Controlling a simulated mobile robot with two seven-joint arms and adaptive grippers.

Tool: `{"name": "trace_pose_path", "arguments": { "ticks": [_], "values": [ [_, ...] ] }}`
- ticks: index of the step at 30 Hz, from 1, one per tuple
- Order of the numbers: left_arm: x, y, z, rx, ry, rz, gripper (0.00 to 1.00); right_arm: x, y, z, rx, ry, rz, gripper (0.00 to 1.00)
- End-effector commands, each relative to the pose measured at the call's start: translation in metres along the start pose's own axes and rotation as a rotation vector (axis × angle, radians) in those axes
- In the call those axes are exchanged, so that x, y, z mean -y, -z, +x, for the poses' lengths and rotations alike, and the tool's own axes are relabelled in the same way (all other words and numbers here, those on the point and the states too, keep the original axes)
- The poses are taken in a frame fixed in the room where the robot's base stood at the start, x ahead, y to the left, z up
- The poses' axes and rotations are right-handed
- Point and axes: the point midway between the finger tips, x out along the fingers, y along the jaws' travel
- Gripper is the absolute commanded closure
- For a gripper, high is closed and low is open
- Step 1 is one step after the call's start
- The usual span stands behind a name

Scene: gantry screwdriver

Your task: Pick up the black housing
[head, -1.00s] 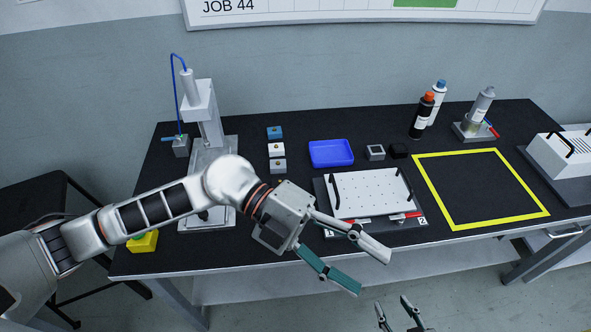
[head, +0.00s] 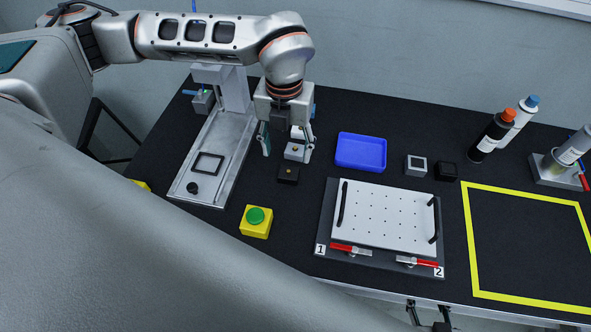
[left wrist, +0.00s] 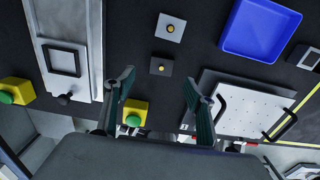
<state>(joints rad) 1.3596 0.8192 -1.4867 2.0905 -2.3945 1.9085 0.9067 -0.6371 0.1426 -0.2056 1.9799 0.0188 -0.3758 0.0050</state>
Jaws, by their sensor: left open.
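The black housing (head: 288,174), a small dark block with a gold spot on top, sits on the black table at the near end of a short row of blocks. It also shows in the left wrist view (left wrist: 161,66), ahead of my fingers. My left gripper (head: 287,153) points down over this row, open and empty, with its fingers on either side of the grey block (head: 296,151). In the left wrist view its fingers (left wrist: 157,90) are wide apart and the black housing is not touched. My right gripper (head: 428,316) shows only its separated fingertips at the bottom edge.
A metal press stand (head: 215,150) stands left of the blocks, with a yellow green-button box (head: 256,222) in front. A blue tray (head: 361,152), a grey cube (head: 415,165), a dark cube (head: 446,171) and a white perforated plate (head: 385,218) lie to the right.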

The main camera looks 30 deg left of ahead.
Motion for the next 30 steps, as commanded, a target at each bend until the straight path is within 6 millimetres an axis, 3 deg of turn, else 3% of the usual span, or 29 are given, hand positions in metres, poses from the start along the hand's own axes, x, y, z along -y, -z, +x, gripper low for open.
{"name": "trace_pose_path", "arguments": {
  "ticks": [18, 25, 30],
  "values": [
    [0.004, 0.005, 0.069, -0.006, 0.001, 0.002, 0.45, 0.004, -0.005, 0.0, 0.006, 0.003, 0.001, 0.6],
    [0.005, 0.004, 0.069, -0.003, 0.003, 0.003, 0.45, 0.002, -0.003, 0.001, 0.001, -0.001, 0.0, 0.6],
    [0.004, 0.004, 0.069, -0.003, 0.003, 0.003, 0.88, 0.001, -0.002, 0.001, 0.001, -0.001, 0.0, 0.6]
  ]
}}
